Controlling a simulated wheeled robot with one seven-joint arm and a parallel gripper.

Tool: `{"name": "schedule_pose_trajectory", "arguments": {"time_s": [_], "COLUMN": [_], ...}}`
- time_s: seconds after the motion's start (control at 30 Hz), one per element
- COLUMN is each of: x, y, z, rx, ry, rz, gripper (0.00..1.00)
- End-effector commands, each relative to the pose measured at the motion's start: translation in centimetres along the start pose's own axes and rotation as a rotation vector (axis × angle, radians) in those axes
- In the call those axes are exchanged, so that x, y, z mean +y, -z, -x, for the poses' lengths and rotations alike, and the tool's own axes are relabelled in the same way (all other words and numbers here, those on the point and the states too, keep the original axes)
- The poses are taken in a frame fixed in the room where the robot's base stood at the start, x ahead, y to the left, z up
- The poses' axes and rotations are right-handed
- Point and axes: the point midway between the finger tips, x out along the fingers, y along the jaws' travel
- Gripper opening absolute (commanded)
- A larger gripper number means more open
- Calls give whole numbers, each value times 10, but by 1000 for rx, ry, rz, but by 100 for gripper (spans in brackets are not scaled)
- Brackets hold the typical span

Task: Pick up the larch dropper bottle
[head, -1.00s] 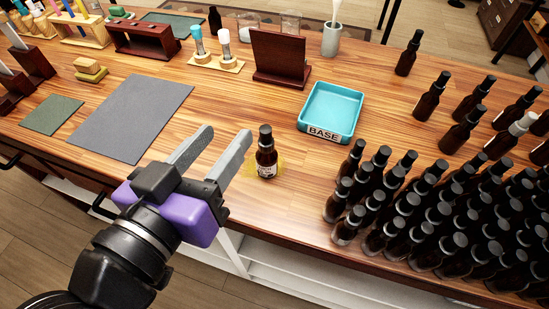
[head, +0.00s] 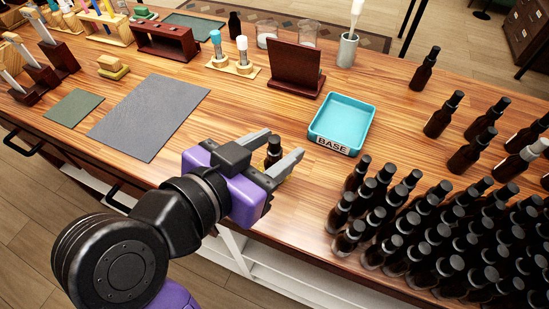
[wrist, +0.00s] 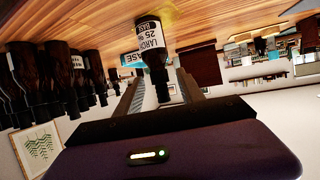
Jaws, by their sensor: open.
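The larch dropper bottle (head: 273,152) is a dark brown bottle with a black cap, standing upright near the table's front edge. In the head view its lower part is hidden behind my gripper. In the wrist view the bottle (wrist: 153,50) appears upside down, with a white label reading LARCH. My gripper (head: 284,149) is open, and its two fingers lie on either side of the bottle. I cannot tell whether either finger touches it. The fingers also show in the wrist view (wrist: 160,90).
A teal tray (head: 314,134) marked BASE stands behind and right of the bottle. A dense group of dark bottles (head: 430,235) fills the front right. A dark wooden stand (head: 296,65) is at the back. A grey mat (head: 150,115) lies flat to the left.

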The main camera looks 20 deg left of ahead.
Motion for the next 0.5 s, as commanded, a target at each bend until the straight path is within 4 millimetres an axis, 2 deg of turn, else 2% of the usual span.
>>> {"name": "schedule_pose_trajectory", "arguments": {"time_s": [0.2,0.5], "x": [-1,-1], "y": [2,1], "z": [-28,-33], "rx": [0,0], "ry": [-1,1], "rz": [0,0], "gripper": [46,46]}}
